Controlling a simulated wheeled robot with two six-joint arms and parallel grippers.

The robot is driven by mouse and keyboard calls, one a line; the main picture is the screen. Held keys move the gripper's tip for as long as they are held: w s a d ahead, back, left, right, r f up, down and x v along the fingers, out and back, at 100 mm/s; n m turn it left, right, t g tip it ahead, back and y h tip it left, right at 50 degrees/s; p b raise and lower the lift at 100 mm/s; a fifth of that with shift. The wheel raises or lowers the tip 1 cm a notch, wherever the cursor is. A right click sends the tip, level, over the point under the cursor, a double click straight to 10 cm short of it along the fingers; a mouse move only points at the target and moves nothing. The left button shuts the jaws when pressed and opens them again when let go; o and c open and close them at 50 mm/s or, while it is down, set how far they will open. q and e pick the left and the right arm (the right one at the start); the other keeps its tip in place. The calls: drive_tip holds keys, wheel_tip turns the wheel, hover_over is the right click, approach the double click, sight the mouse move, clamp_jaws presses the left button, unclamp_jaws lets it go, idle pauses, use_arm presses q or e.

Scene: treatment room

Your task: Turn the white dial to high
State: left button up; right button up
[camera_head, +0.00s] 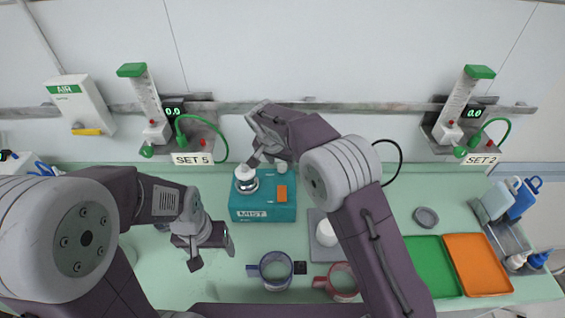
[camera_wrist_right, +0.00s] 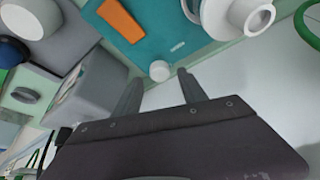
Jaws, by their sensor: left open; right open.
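A teal box (camera_head: 262,212) labelled MIST stands on the bench, with an orange patch on its top. The small white dial (camera_head: 282,167) sits near the back of the box; it also shows in the right wrist view (camera_wrist_right: 160,71). My right gripper (camera_head: 268,158) is open above the back of the box. In the right wrist view its two fingers lie on either side of the dial, which appears just beyond the tips. I cannot tell whether they touch it. The dial's setting is not readable. My left gripper (camera_head: 212,254) is open and empty, left of the box.
A white and metal cup-like fitting (camera_head: 246,180) stands on the box, left of the dial. Two mugs (camera_head: 276,270) (camera_head: 343,281) stand in front. Green (camera_head: 432,266) and orange (camera_head: 478,264) trays lie right. Flowmeters hang on the wall rail (camera_head: 330,107).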

drive_tip(key=shift+w+f, duration=0.1)
drive_tip(key=shift+f, duration=0.6)
drive_tip(key=shift+w+d+f, duration=0.15)
drive_tip(key=shift+f, duration=0.1)
clamp_jaws()
